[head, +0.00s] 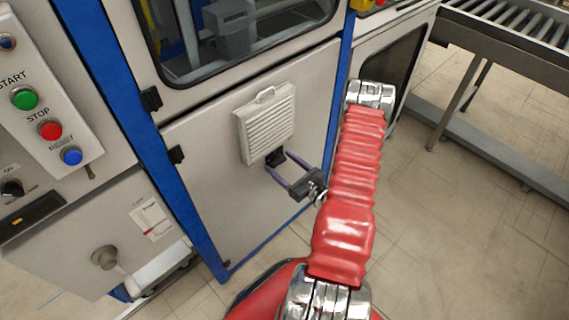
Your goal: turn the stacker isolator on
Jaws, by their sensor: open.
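I cannot tell for sure which control is the stacker isolator, as no readable label names it. A grey round knob with a pale handle (105,257) sits on the lower left cabinet door, its handle slanting down to the right. A small black rotary switch (11,188) is at the far left edge, with unreadable marks above it. My gripper (284,168) has purple fingers, apart and empty, in front of the middle cabinet door just below a louvred vent. It is well to the right of both controls. A small dark part shows near its fingertips.
A panel with green START (24,98), red STOP (50,130) and blue RESET (71,156) buttons is at upper left. A louvred vent (266,125) stands out from the door (215,190). A roller conveyor (510,28) is at upper right. The floor at right is clear.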

